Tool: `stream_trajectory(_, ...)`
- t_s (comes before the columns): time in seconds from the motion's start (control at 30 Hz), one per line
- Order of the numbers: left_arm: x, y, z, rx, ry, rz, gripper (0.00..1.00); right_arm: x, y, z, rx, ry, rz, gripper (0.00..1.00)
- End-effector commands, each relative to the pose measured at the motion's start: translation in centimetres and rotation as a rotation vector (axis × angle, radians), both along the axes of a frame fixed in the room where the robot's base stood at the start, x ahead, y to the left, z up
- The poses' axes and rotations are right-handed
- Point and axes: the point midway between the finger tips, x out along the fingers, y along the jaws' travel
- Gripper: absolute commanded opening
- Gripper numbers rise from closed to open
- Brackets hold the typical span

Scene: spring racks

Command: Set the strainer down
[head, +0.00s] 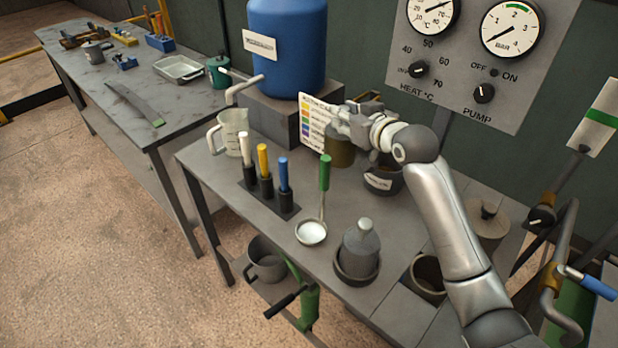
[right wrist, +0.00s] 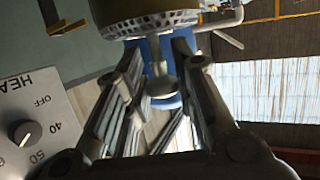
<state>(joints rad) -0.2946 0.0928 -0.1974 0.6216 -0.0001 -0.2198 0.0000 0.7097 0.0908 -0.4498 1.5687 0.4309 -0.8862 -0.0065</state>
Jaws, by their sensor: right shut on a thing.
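The strainer (head: 341,151) is an olive-brown cylinder below my right gripper (head: 345,122) in the head view. In the right wrist view the strainer (right wrist: 150,20) fills the top centre, with a perforated band and a pale knobbed stem. My right gripper (right wrist: 160,85) is shut on that stem. My left gripper is not in view.
A colour chart (head: 313,122) stands left of the hand, by a blue tank (head: 287,45) on a block. A gauge panel (head: 465,55) rises behind.

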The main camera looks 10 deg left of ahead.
Motion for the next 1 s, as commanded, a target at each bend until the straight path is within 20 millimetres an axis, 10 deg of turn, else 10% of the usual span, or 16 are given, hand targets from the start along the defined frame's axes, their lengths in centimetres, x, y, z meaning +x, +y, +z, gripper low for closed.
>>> stream_trajectory(0.7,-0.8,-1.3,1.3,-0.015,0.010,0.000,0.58,0.1,0.0,-9.5,0.001,0.002,-0.004,0.00)
stream_trajectory(1.0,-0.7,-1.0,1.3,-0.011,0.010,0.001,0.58,0.1,0.0,-9.9,0.001,0.000,-0.003,0.00)
